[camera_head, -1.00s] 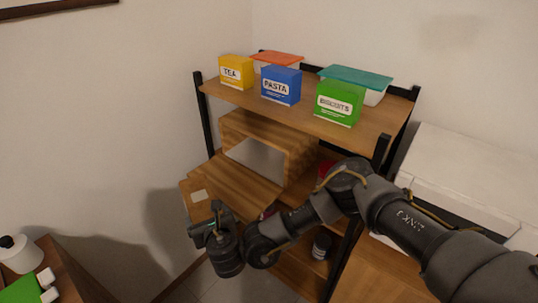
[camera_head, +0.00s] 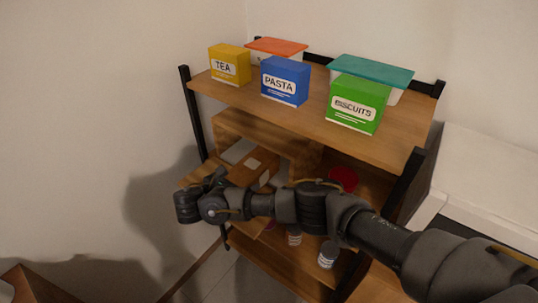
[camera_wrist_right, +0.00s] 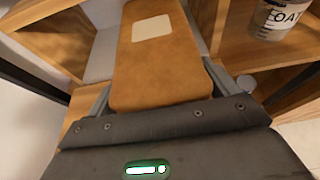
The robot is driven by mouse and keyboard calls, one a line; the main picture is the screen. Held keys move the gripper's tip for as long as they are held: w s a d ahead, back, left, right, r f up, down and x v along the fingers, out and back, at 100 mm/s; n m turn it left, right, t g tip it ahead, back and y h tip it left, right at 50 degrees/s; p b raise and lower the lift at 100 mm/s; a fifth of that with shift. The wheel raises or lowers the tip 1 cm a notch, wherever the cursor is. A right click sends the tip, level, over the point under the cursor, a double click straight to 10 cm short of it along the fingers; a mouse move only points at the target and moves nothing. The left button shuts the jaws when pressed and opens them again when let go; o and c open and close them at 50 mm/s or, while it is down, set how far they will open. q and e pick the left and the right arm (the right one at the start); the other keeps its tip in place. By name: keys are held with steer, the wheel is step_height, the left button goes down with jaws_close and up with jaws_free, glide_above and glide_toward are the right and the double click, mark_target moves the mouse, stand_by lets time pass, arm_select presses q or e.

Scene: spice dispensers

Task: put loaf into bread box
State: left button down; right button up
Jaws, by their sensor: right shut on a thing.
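The loaf (camera_head: 262,162) is a brown block with a pale label on top. It is at the open front of the wooden bread box (camera_head: 275,142) on the middle shelf. My right gripper (camera_head: 226,181) is shut on the loaf, which also shows between its fingers in the right wrist view (camera_wrist_right: 158,75). The box's front is open, and part of its pale grey inside shows in the head view to the left of the loaf. How far the loaf reaches into the box is hard to tell. My left gripper is not in view.
On the top shelf stand the tea (camera_head: 229,65), pasta (camera_head: 285,82) and biscuits (camera_head: 355,104) boxes and two lidded tubs. A red-lidded item (camera_head: 343,178) is right of the bread box. Jars (camera_head: 327,255) stand lower. A black shelf post (camera_head: 194,115) rises at left.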

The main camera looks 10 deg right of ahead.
mark_target(265, 157)
steer(key=b+x, duration=0.3)
steer(key=shift+w+d, duration=0.1)
steer(key=shift+d, duration=0.15)
steer(key=w+d+b, duration=0.3)
steer(key=w+d+p, duration=0.1)
steer(key=d, duration=0.1)
steer(key=w+d+r+p, duration=0.1)
steer(key=w+d, duration=0.1)
steer(key=shift+w+d+r, duration=0.1)
steer(key=shift+d+r, duration=0.05)
steer(key=shift+d, duration=0.05)
steer(key=w+d, duration=0.2)
steer(key=d, duration=0.1)
steer(key=shift+w+p, duration=0.35)
steer(key=shift+w+d, duration=0.15)
steer(key=shift+d, duration=0.05)
step_height(265, 157, down, 3)
steer(key=shift+f, duration=0.45)
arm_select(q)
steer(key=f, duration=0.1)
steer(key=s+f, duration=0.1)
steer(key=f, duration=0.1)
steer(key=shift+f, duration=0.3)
